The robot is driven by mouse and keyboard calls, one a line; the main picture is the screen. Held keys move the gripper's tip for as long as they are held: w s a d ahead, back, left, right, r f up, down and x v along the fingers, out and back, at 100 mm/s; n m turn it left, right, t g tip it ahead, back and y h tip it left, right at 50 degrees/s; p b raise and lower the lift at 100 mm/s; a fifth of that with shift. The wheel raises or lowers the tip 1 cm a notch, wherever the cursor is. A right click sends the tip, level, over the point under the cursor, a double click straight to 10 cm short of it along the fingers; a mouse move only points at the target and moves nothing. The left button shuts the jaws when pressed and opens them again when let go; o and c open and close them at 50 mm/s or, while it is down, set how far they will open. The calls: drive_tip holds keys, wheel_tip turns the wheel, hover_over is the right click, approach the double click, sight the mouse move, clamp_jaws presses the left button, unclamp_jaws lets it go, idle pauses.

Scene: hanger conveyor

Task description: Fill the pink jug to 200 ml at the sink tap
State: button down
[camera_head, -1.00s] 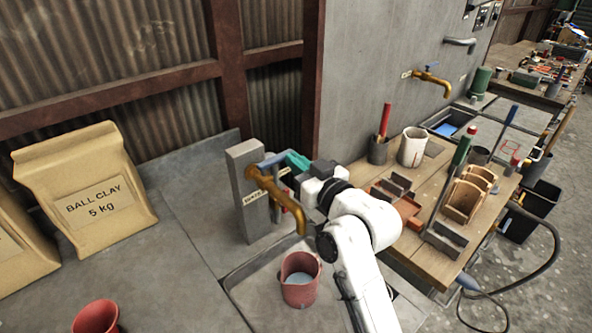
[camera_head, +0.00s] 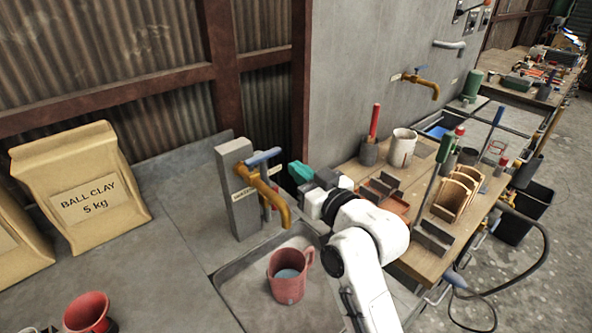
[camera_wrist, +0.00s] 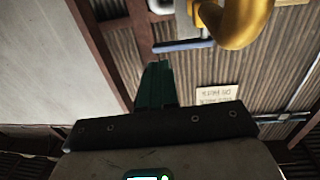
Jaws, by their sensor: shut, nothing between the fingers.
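The pink jug (camera_head: 287,283) stands upright in the sink basin (camera_head: 232,292), its handle toward the back right. Bluish water shows inside it; I cannot read its level. A brass tap (camera_head: 272,196) on a grey post has its spout above the jug, and no stream shows. Its blue lever (camera_head: 263,157) lies across the top. My gripper (camera_head: 298,172), with teal fingers, is shut and empty, just right of the lever and apart from it. In the wrist view the fingers (camera_wrist: 155,85) are below the lever (camera_wrist: 183,45) and the brass tap (camera_wrist: 245,22).
A ball clay bag (camera_head: 85,185) and a red pot (camera_head: 88,312) are on the counter at left. A wooden bench (camera_head: 405,262) at right holds a white pot (camera_head: 401,148), tools and racks. A second brass tap (camera_head: 420,82) is on the wall behind.

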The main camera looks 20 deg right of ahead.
drive_tip(key=b+v, duration=0.1)
drive_tip(key=v, duration=0.7)
drive_tip(key=shift+d+b, duration=0.4)
drive_tip(key=shift+s, duration=0.15)
